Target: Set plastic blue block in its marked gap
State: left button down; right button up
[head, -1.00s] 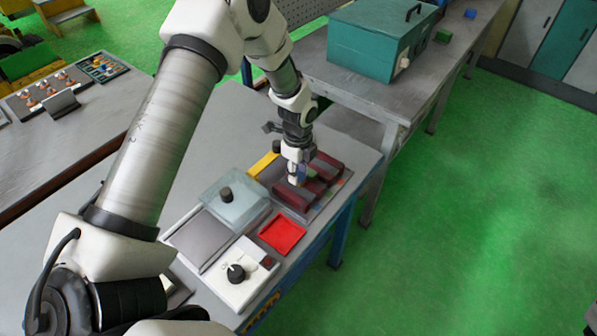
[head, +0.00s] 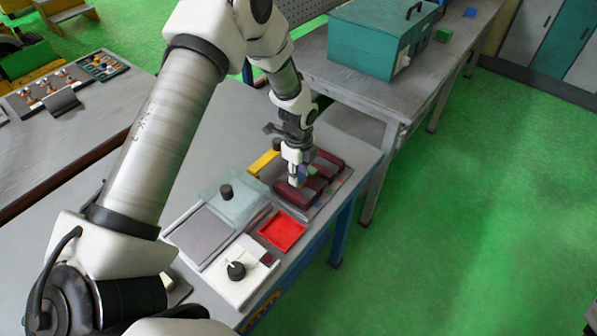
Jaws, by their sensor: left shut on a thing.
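My left gripper (head: 298,180) points down over the dark red slotted fixture (head: 323,170) on the grey bench. It is shut on a small blue block (head: 303,173), of which only a sliver shows between the fingers. The block is at the fixture's left part, close to the dark red bars. I cannot tell whether it touches the fixture or sits in a gap. The marked gap is hidden or too small to make out. My right gripper is not in view.
A red tray (head: 282,231), a white box with a black knob (head: 238,272) and a clear-lidded box (head: 232,190) stand in front. A yellow block (head: 262,163) lies left of the fixture. A teal case (head: 380,40) stands on the back bench.

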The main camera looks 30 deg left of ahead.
pick_arm(q)
jog(key=shift+f, duration=0.4)
jog(key=shift+f+b, duration=0.25)
jog(key=shift+b, duration=0.05)
dwell(0.4)
jog(key=c, duration=0.5)
grip_release()
jog(key=shift+c, duration=0.2)
notch_tip(320, 180, up, 7)
jog(key=p, duration=0.5)
jog(key=shift+r, duration=0.1)
